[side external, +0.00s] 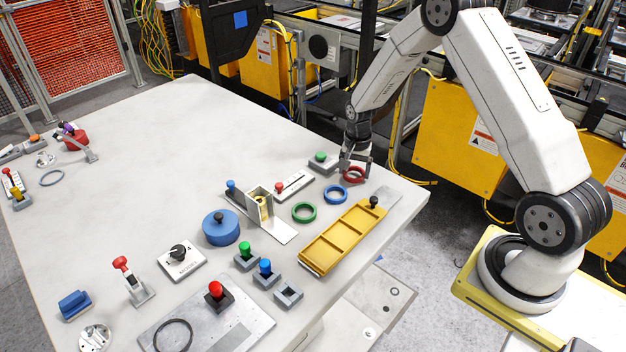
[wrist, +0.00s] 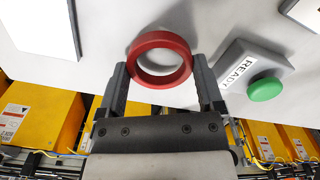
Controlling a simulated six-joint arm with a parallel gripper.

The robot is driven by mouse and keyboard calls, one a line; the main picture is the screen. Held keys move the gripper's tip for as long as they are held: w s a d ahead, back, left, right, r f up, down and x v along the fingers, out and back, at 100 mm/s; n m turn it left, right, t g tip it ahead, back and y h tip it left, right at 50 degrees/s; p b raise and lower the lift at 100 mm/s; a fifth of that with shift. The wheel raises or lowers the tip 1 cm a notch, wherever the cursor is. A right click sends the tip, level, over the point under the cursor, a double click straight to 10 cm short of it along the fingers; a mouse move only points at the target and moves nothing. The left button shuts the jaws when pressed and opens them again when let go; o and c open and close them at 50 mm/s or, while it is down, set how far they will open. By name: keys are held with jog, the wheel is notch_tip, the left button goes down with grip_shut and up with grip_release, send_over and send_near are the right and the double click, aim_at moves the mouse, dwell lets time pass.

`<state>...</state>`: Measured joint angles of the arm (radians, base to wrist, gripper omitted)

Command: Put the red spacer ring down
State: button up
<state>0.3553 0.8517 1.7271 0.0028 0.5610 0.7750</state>
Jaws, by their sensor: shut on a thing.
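The red spacer ring (side external: 354,175) is at the far right of the white table in the side view, and it fills the upper middle of the wrist view (wrist: 160,42). My gripper (side external: 356,166) has its two fingers on opposite outer sides of the ring. In the wrist view my gripper (wrist: 160,78) grips the ring at its near part. The ring is level or nearly so, at or just above the table top; a gap beneath it is too small to tell.
A blue ring (side external: 335,195) and a green ring (side external: 304,212) lie close by. A green READY button (wrist: 265,89) stands right beside my gripper in the wrist view. A yellow tray (side external: 318,253) with a black knob lies nearer the front. The table's right edge is close.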

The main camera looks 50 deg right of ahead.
jog(key=shift+r, duration=0.45)
jog(key=s+a+r, duration=0.4)
jog(key=s+r, duration=0.7)
jog(key=s, duration=0.2)
jog(key=shift+s+r, duration=0.15)
jog(key=shift+s, duration=0.1)
dwell(0.3)
jog(key=w+a+f+n, duration=0.1)
jog(key=w+a+n, duration=0.8)
jog(key=a+n, duration=0.3)
jog(key=shift+n, duration=0.5)
jog(key=shift+a+f, duration=0.1)
